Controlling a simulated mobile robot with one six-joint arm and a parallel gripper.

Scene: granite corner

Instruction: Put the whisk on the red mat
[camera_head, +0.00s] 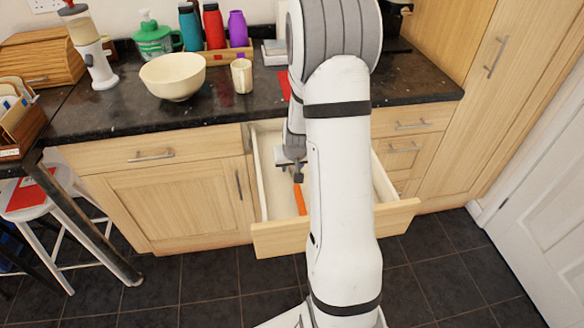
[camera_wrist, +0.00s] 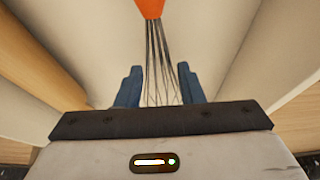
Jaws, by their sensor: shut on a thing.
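The whisk (camera_head: 300,199) has an orange handle and thin wire loops. It is in the open drawer (camera_head: 278,240), and my arm hides part of it in the head view. In the wrist view the whisk (camera_wrist: 150,8) points its handle away, with its wires between the blue fingers. My gripper (camera_wrist: 158,80) is shut on the whisk at its wires; it also shows inside the drawer in the head view (camera_head: 296,172). A red mat (camera_head: 284,84) lies on the dark counter, with only a sliver showing beside my arm.
The drawer walls stand close on both sides of my gripper. On the counter (camera_head: 120,112) are a cream bowl (camera_head: 173,76), a beige mug (camera_head: 242,76) and several bottles in a wooden holder. A stool with a red item (camera_head: 27,194) stands at left.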

